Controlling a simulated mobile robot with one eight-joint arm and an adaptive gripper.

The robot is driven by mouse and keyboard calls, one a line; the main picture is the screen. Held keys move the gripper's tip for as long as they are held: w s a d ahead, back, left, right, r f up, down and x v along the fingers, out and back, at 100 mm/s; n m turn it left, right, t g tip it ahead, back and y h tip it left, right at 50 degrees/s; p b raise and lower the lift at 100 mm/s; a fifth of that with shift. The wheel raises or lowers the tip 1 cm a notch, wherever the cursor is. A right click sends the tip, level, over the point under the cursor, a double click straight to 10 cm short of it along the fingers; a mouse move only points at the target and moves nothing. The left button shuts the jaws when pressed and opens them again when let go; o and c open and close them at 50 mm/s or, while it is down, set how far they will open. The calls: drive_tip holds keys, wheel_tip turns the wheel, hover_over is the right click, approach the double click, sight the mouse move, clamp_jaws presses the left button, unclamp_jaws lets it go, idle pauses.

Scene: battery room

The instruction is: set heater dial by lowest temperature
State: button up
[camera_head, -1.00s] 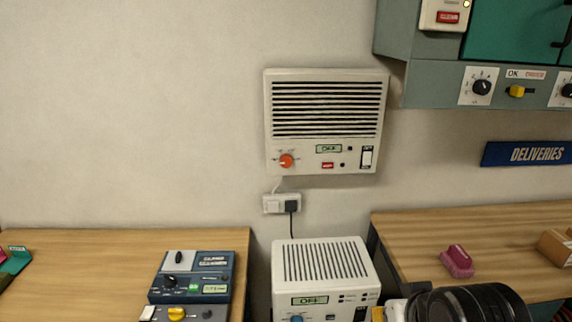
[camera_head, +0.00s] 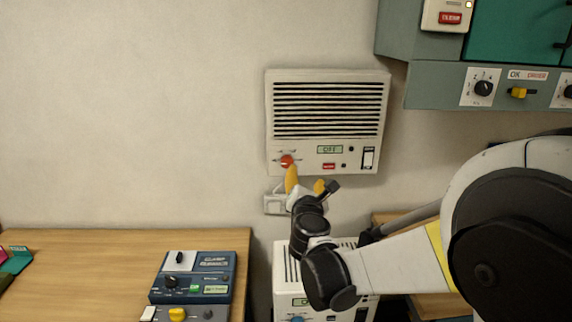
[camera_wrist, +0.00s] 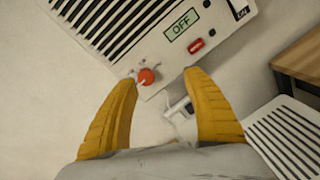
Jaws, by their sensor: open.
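The white wall heater (camera_head: 327,122) has a slatted grille, a red-orange dial (camera_head: 287,160), a green display reading OFF (camera_head: 329,149), a red label and a rocker switch (camera_head: 368,159). My gripper (camera_head: 305,183) is raised to the heater's lower left, with one yellow finger just below the dial in the head view. In the wrist view the yellow fingers (camera_wrist: 163,80) are spread open and empty. The dial (camera_wrist: 146,76) shows between and beyond the fingertips. I cannot tell whether a finger touches it. The display (camera_wrist: 182,25) also reads OFF there.
A wall socket (camera_head: 276,204) sits below the heater. A second white vented unit (camera_head: 293,268) stands below, partly hidden by my arm. A blue device (camera_head: 192,276) is on the left wooden bench (camera_head: 80,262). A grey-green cabinet (camera_head: 440,85) hangs at right. The wall left of the heater is clear.

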sight(288, 163)
drive_tip(key=w+a+n, duration=0.1)
drive_tip(key=w, duration=0.3)
drive_tip(key=w+a+f+n+y+b, duration=0.1)
drive_tip(key=w+a, duration=0.1)
drive_tip(key=w, duration=0.2)
drive_tip(key=w+a+n+b, duration=0.1)
drive_tip(key=w+n, duration=0.1)
drive_tip(key=w, duration=0.2)
drive_tip(key=shift+w+a+f+t+y, duration=0.2)
drive_tip(key=shift+a+f+t+y, duration=0.1)
drive_tip(key=shift+f, duration=0.05)
drive_tip(key=shift+c, duration=0.2)
drive_tip(key=c, duration=1.1)
drive_tip(key=shift+c, duration=0.2)
